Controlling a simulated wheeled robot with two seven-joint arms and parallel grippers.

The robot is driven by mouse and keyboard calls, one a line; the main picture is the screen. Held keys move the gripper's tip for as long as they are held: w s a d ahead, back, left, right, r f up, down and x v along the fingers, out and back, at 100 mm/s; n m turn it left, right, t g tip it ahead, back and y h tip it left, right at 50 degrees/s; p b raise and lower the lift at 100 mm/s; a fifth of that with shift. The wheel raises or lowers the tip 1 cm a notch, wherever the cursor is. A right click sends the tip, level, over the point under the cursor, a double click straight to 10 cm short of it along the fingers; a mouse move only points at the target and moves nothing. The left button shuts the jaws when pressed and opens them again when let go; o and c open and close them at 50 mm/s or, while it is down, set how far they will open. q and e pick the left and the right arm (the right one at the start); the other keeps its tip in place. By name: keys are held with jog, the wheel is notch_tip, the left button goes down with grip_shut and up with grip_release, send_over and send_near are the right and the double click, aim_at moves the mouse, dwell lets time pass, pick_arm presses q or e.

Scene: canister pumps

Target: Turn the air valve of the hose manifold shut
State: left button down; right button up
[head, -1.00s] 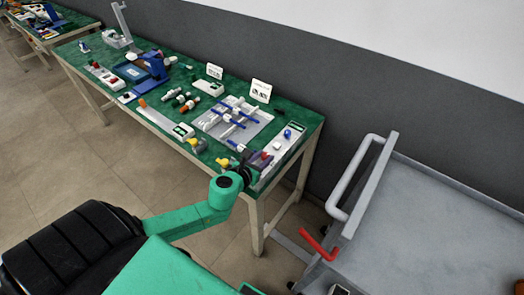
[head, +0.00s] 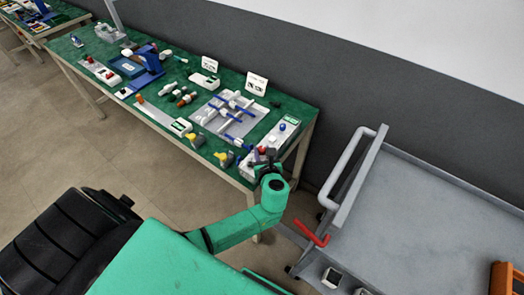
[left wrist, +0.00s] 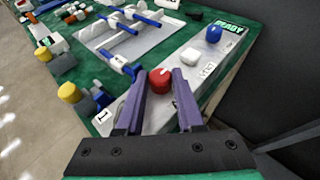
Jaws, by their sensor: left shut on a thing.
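A pale grey panel (left wrist: 222,72) on the bench's near right corner carries a red knob (left wrist: 159,80) with a white mark on top, a white square block (left wrist: 190,61) and a blue knob (left wrist: 214,34). It has a lit READY display (left wrist: 228,30). My left gripper (left wrist: 158,85) has its purple fingers on both sides of the red knob and is shut on it. In the head view my left gripper (head: 268,166) is over the near end of this panel, partly hiding the red knob. I cannot tell from labels which knob is the air valve. My right gripper is out of view.
A grey plate (head: 238,128) with white pipes and blue bars lies left of the panel. Yellow-capped fittings (head: 224,158) stand at the bench's front edge. A dark wall is behind.

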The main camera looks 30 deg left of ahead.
aim_at(263, 152)
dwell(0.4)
pick_arm(q)
jog(key=c, duration=0.5)
grip_release()
notch_tip(263, 152, up, 20)
jog(key=shift+f+p, duration=0.1)
jog(key=shift+p, duration=0.55)
